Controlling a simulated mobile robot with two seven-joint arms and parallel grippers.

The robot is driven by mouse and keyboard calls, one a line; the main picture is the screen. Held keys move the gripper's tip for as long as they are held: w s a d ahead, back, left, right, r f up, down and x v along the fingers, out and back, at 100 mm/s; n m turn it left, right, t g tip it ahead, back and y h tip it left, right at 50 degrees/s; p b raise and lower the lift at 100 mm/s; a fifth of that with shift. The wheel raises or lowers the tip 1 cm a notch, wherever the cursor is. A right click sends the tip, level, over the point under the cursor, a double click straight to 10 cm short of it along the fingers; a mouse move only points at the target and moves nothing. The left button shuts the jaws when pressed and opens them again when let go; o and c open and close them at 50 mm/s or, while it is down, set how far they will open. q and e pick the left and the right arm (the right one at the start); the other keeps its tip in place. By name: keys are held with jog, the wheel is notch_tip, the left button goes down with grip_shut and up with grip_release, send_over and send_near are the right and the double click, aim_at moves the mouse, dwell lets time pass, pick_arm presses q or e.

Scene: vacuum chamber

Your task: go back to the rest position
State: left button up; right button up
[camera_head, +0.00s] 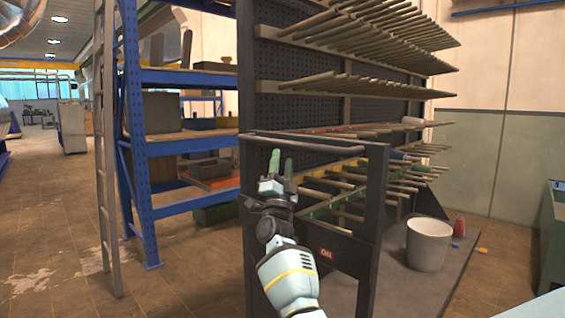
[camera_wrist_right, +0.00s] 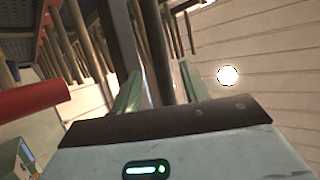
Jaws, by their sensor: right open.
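My right gripper (camera_head: 282,162) is raised in front of the dark rack (camera_head: 340,205), fingers pointing up, near the rack's horizontal top bar. In the right wrist view its two green fingers (camera_wrist_right: 160,88) stand apart. A dark bar (camera_wrist_right: 153,50) shows between them in that view; I cannot tell whether it is between the fingers or behind them. No held object can be made out. My left gripper is not in view.
The pegboard (camera_head: 345,80) with several rows of rods stands behind my right arm. A blue shelf (camera_head: 137,140) and ladder (camera_head: 106,150) stand left. A white bucket (camera_head: 428,245) stands right. In the wrist view, a red cylinder (camera_wrist_right: 32,100) is left of the fingers. The left floor is clear.

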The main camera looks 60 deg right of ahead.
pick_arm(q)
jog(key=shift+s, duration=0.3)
